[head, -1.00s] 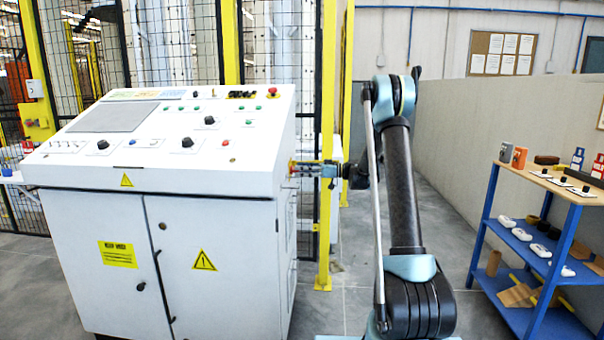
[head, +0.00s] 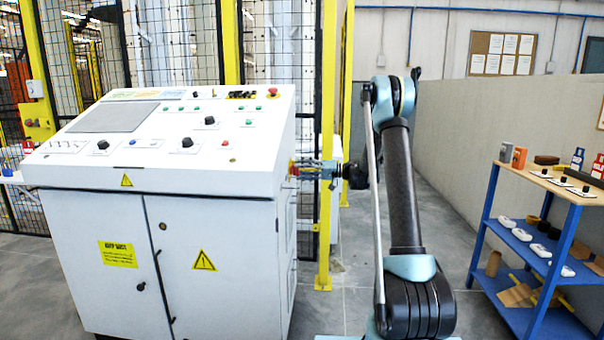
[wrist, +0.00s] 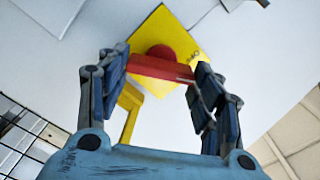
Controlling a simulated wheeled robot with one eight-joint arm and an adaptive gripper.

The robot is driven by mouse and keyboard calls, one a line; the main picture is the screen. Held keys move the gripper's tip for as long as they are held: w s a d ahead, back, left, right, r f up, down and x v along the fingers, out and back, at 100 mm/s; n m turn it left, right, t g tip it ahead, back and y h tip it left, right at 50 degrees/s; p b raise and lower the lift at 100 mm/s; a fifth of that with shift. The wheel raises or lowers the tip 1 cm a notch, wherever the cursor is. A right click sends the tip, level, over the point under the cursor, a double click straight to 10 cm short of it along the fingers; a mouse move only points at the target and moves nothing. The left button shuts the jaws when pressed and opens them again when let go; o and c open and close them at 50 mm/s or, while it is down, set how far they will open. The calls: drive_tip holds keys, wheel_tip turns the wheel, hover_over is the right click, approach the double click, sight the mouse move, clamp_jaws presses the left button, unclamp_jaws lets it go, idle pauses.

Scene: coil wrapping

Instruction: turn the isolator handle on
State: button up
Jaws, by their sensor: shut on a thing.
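The isolator handle is a red bar with a round red hub (wrist: 161,53), mounted on a yellow plate (wrist: 160,20) on the white side wall of the console. In the wrist view the bar lies nearly level in the picture, tilted down slightly to the right. My gripper (wrist: 163,70) has one finger at each end of the bar and is shut on it. In the head view my gripper (head: 321,170) reaches the console's right side, where the handle (head: 293,169) shows only as a small red and yellow patch.
The white control console (head: 90,235) has buttons and knobs on its sloping top. A yellow fence post (head: 326,230) stands close behind my gripper. A blue shelf rack (head: 545,262) with small parts stands at the right. Grey floor lies between rack and console.

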drive_tip(key=m, duration=0.6)
drive_tip(key=shift+w+f+m, duration=0.15)
drive_tip(key=shift+m, duration=0.15)
idle(0.3)
drive_tip(key=o, duration=0.8)
drive_tip(key=shift+f, duration=0.1)
drive_tip(key=shift+d, duration=0.15)
drive_tip(key=d, duration=1.1)
drive_tip(key=shift+s+d, duration=0.2)
drive_tip(key=shift+d, duration=0.15)
